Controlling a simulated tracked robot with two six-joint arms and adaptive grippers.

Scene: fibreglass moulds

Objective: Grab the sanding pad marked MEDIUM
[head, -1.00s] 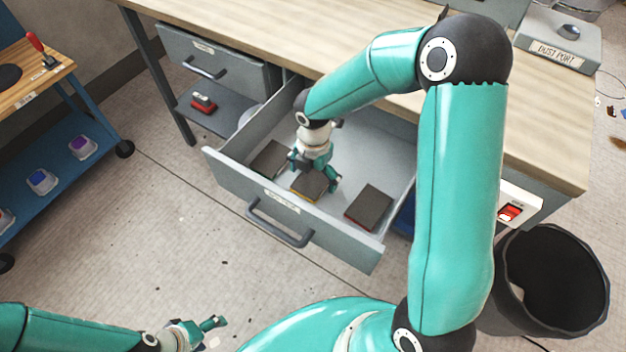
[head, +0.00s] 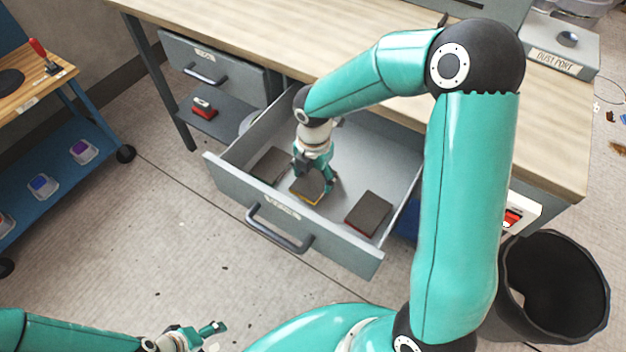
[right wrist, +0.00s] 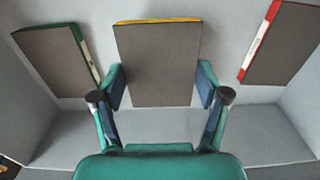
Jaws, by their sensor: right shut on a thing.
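Three dark grey sanding pads lie in the open drawer (head: 335,250). The middle pad (head: 308,192) has a yellow edge, which also shows in the right wrist view (right wrist: 158,60). The left pad (right wrist: 60,62) has a green edge with a white label, and the right pad (right wrist: 285,45) has a red edge with a white label. No word on any pad is legible. My right gripper (head: 314,184) points down into the drawer, shut on the sides of the yellow-edged pad, which appears to rest on the drawer floor. My left gripper (head: 205,336) is low at the left, its fingers unclear.
The drawer walls surround the pads, with bare floor behind them. The workbench top (head: 270,35) overhangs the back. A black bin (head: 510,290) stands at the right, and a blue cart (head: 60,205) at the left. A red-edged block (head: 204,107) sits on the shelf.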

